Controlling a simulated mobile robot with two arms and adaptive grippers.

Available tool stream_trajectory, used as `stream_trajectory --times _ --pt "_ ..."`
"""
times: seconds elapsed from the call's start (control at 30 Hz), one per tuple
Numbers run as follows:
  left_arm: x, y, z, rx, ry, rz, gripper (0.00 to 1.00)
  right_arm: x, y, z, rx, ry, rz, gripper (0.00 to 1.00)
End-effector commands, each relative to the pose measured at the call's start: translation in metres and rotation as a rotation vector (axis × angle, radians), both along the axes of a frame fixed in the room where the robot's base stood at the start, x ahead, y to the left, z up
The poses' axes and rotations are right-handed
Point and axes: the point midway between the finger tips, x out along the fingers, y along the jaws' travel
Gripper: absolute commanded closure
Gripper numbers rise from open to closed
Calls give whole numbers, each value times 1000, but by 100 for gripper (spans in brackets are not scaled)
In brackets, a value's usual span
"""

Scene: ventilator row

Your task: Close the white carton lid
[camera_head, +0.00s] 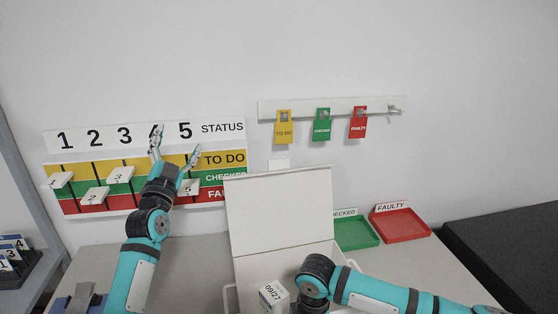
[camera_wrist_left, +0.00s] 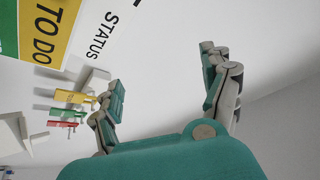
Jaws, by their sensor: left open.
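The white carton (camera_head: 242,268) stands on the table at the bottom middle of the head view. Its lid (camera_head: 278,212) stands up nearly vertical at the back, so the carton is open. My left gripper (camera_head: 176,143) is open and empty, raised in front of the status board, left of the lid and above it. Its spread fingers also show in the left wrist view (camera_wrist_left: 163,70), with nothing between them. My right arm crosses the carton's front right part and hides some of it. My right gripper is out of view below.
A white box marked 09/27 (camera_head: 272,294) shows at the carton's front. The status board (camera_head: 225,160) is on the wall, right of it a rail (camera_head: 290,106) with yellow, green and red tags. Green (camera_head: 356,234) and red (camera_head: 400,225) trays stand right of the carton.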

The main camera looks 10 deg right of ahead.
Motion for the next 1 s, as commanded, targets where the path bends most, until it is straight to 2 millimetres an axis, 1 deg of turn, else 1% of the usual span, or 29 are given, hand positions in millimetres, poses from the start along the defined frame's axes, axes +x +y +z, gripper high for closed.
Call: stream_trajectory --times 0.03,0.07,0.1,0.17,0.2,0.27,0.3,0.33,0.37,0.4,0.47,0.5,0.53,0.6,0.7,0.8,0.83,0.9,1.0 --pt "-5 -48 13 107 -15 -40 19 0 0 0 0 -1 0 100" --pt "-8 -75 17 171 -16 -63 19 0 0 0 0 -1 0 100" --pt "-13 -110 15 256 -8 -99 19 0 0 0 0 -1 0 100" --pt "-23 -163 6 379 14 -160 19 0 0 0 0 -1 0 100" --pt "-32 -197 -3 462 32 -202 19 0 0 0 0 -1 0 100" --pt "-48 -246 -17 603 56 -264 19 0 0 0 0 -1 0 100" --pt "-61 -278 -26 728 65 -298 19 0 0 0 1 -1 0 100" --pt "-69 -297 -33 834 68 -314 19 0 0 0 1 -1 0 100" --pt "-76 -311 -39 942 67 -320 19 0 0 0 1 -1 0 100" --pt "-83 -324 -45 1088 62 -316 19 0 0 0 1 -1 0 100" --pt "-88 -332 -51 1313 52 -287 19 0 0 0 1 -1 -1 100" --pt "-90 -333 -54 1462 45 -258 19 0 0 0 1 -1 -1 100" --pt "-91 -331 -55 1573 42 -233 19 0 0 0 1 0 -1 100" --pt "-93 -323 -55 1815 44 -162 19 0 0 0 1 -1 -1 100" --pt "-94 -305 -48 2109 67 -53 19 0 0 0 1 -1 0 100" --pt "-95 -286 -37 2326 107 45 19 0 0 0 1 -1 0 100" --pt "-96 -281 -34 2375 121 70 19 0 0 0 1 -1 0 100" --pt "-97 -271 -28 2465 150 116 19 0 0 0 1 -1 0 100" --pt "-98 -262 -23 2537 180 157 19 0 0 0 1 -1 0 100"
